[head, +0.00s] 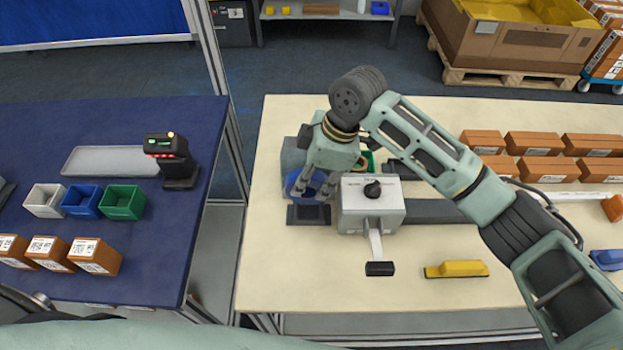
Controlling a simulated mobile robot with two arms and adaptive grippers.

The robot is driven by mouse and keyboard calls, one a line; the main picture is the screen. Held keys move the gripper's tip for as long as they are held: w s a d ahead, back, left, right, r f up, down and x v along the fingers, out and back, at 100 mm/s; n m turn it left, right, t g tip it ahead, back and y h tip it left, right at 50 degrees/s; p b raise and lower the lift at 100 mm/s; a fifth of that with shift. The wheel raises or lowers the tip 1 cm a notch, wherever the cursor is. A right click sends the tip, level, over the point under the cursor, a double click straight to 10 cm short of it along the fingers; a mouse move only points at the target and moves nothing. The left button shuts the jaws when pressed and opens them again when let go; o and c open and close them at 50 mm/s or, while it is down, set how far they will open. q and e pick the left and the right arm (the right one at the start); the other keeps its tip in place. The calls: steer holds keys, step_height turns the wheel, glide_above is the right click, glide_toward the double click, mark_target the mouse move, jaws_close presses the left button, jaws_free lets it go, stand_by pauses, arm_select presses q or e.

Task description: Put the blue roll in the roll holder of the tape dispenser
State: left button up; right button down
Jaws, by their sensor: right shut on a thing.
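The blue roll (291,185) is in the fingers of my right gripper (314,192), at the left part of the cream table. My right gripper is shut on it and partly covers it. The roll is over or just behind a dark base (307,215); I cannot tell whether they touch. A grey box with a black knob and a front lever (371,205) stands just right of the gripper. I cannot tell which of these parts belongs to the tape dispenser, and its roll holder is not clearly visible. My left gripper is not in view.
A green and orange ring (367,160) sits behind the grey box, partly hidden. A yellow block (456,269) lies at the front. Brown boxes (540,143) stand at the right. A blue table (120,250) with small bins and a scanner (172,160) is at the left, across a gap.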

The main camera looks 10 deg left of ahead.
mark_target(311, 197)
step_height(311, 197, down, 2)
steer(key=shift+f+b, duration=0.1)
steer(key=shift+b, duration=0.7)
steer(key=shift+f, duration=0.25)
step_height(311, 197, down, 2)
steer(key=shift+f+b, duration=0.2)
steer(key=shift+b, duration=0.1)
steer(key=shift+f, duration=0.5)
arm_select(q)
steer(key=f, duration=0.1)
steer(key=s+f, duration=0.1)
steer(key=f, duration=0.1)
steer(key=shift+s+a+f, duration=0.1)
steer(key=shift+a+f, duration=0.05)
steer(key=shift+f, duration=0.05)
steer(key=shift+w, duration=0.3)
arm_select(e)
steer(key=c, duration=1.4)
jaws_free()
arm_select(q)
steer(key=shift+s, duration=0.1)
arm_select(e)
steer(key=v, duration=1.2)
